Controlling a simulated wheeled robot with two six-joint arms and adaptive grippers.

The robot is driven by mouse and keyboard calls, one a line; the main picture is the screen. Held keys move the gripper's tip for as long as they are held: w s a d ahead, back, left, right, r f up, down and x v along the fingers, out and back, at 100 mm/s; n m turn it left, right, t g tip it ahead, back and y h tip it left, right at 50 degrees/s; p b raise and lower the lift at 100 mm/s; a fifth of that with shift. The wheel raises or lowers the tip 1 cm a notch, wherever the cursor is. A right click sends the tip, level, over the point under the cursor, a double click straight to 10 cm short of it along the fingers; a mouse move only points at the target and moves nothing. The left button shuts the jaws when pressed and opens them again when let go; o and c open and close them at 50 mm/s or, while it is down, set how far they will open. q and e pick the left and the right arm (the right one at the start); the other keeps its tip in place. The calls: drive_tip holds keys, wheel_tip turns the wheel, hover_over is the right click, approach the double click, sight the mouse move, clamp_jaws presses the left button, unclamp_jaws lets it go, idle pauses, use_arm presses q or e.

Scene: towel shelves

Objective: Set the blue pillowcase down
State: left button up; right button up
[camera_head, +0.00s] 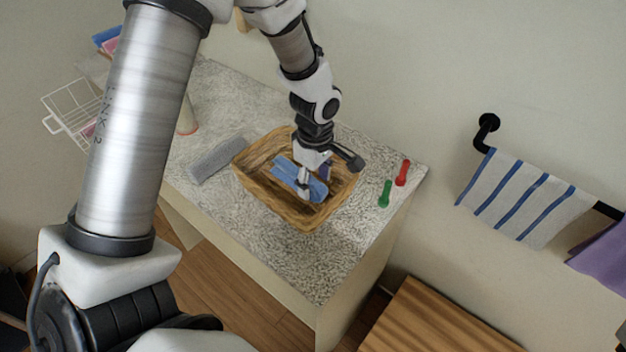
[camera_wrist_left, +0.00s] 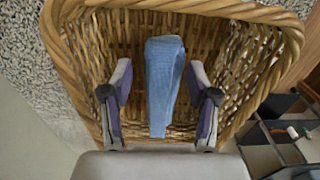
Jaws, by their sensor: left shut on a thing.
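The blue pillowcase (camera_head: 285,170) is folded and lies within the walls of a wicker basket (camera_head: 262,198) on a speckled counter. My left gripper (camera_head: 312,184) reaches down into the basket from above and is shut on the pillowcase. In the left wrist view, the pillowcase (camera_wrist_left: 163,85) stands as a narrow blue strip between the two fingers of the left gripper (camera_wrist_left: 160,90), and the basket rim (camera_wrist_left: 190,6) curves around them. Whether the pillowcase touches the basket floor is hard to tell. My right gripper is not in view.
A grey folded cloth (camera_head: 218,160) lies left of the basket. A green item (camera_head: 385,194) and a red item (camera_head: 402,172) lie right of it. The counter's front is clear. A striped towel (camera_head: 525,197) and a purple towel (camera_head: 603,246) hang on a wall rail.

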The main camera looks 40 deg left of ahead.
use_arm(q)
drive_tip(key=shift+w+a+f, duration=0.1)
drive_tip(key=shift+w+f, duration=0.1)
drive_tip(key=shift+f, duration=0.35)
drive_tip(key=shift+w+a+f, duration=0.1)
drive_tip(key=shift+w+f, duration=0.05)
drive_tip(key=shift+f, duration=0.35)
drive_tip(key=shift+s+d+r, duration=0.2)
drive_tip(key=shift+s, duration=0.05)
drive_tip(key=shift+s+f, duration=0.1)
drive_tip(key=shift+f, duration=0.2)
drive_tip(key=o, duration=1.2)
drive_tip(key=shift+w, duration=0.2)
drive_tip(key=shift+r, duration=0.1)
drive_tip(key=shift+s+r, duration=0.1)
wheel_tip(320, 180, up, 12)
drive_tip(key=shift+r+b, duration=0.1)
drive_tip(key=shift+b, duration=0.35)
